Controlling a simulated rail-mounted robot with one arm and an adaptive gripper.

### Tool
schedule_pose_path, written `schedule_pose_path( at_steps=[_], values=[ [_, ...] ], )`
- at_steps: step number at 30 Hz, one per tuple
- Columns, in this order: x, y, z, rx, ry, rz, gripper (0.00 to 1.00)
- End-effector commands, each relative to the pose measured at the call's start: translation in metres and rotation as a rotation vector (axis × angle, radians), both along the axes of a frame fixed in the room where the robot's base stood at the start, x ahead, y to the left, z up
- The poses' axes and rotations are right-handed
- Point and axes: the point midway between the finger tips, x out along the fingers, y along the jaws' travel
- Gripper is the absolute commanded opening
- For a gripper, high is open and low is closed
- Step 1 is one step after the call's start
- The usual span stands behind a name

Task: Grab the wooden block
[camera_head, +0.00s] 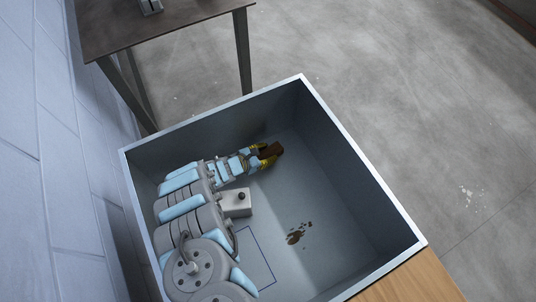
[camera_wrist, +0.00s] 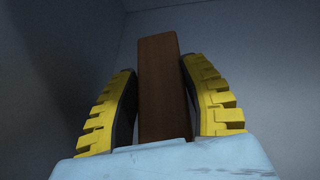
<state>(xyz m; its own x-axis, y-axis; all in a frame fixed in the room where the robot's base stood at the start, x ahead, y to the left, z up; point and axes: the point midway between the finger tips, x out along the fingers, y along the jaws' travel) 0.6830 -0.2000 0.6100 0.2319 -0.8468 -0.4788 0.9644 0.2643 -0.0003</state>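The wooden block (camera_wrist: 160,85) is dark brown and long. In the wrist view it stands between the two yellow fingers of my gripper (camera_wrist: 157,75). Both fingers lean inward, and their dark inner pads meet the block's sides near the tips. Narrow gaps show lower down by the left finger. The block's lower end is hidden behind the pale blue gripper body. In the head view the block (camera_head: 272,149) shows between the yellow fingers of my gripper (camera_head: 269,153), inside the bin near its far wall. Whether it touches the bin floor cannot be told.
The deep grey bin (camera_head: 345,152) has high walls around my arm. A dark table (camera_head: 160,22) stands beyond.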

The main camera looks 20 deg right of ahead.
Motion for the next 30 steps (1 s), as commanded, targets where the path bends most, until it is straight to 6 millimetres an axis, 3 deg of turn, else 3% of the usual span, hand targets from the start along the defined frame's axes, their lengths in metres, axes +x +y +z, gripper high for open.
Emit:
schedule_pose_path(
  at_steps=[14, 23, 30],
  values=[
    [0.000, 0.001, 0.002, 0.002, 0.000, 0.001, 0.05],
    [0.001, 0.002, 0.041, 0.002, -0.003, 0.002, 0.05],
    [-0.026, 0.004, 0.067, 0.000, 0.004, 0.001, 0.05]
  ],
)
